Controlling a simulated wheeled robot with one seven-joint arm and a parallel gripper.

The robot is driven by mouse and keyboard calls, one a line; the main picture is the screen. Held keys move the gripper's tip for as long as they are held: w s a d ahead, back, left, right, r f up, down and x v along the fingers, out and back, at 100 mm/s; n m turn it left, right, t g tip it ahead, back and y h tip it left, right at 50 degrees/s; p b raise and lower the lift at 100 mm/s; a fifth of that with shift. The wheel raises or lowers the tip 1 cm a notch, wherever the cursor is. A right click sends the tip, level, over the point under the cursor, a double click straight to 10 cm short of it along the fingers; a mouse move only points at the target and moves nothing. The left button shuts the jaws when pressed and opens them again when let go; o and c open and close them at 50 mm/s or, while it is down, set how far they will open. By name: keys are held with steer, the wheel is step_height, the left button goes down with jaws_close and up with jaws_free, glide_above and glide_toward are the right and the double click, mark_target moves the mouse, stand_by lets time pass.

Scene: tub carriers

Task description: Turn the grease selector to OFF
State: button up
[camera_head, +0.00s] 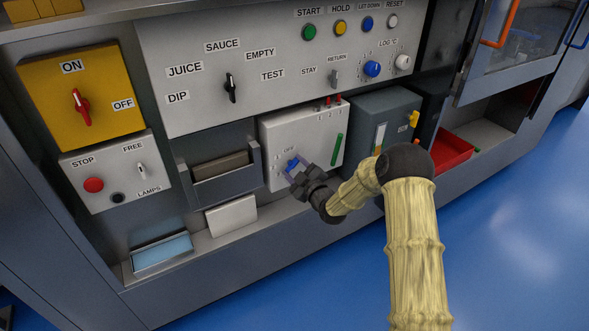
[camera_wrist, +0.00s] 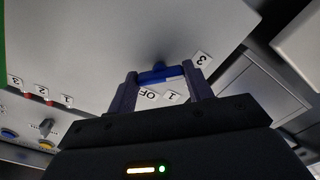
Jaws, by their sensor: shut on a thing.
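The grease selector is a blue knob (camera_head: 292,165) low on the front of a white box (camera_head: 270,130), with an OFF label above it. My gripper (camera_head: 296,172) is at this knob, its jaws shut on it. In the wrist view the blue knob (camera_wrist: 157,75) spans between the two fingers (camera_wrist: 160,82). The labels 3 (camera_wrist: 201,58), 1 (camera_wrist: 171,97) and a partly covered OFF (camera_wrist: 148,95) show around it. The fingers hide part of the dial, and I cannot tell which mark the knob points to.
The white box also carries a green strip (camera_head: 338,149) and small red parts on top. A grey box (camera_head: 385,115) stands close on its right, and a grey holder (camera_head: 222,172) on its left. A red tray (camera_head: 452,151) lies farther right. The ledge below has a white block (camera_head: 231,216).

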steer(key=shift+m, duration=0.3)
steer(key=m, duration=0.3)
steer(key=shift+f+m, duration=0.1)
steer(key=shift+m, duration=0.2)
steer(key=m, duration=0.3)
steer(key=shift+m, duration=0.3)
steer(key=m+p, duration=0.1)
steer(key=m, duration=0.2)
steer(key=shift+m, duration=0.3)
steer(key=m, duration=0.3)
steer(key=shift+m, duration=0.3)
steer(key=m, duration=0.6)
steer(key=shift+f+p, duration=0.1)
steer(key=shift+p, duration=0.2)
steer(key=m, duration=0.5)
steer(key=shift+s, duration=0.1)
steer(key=shift+m, duration=0.4)
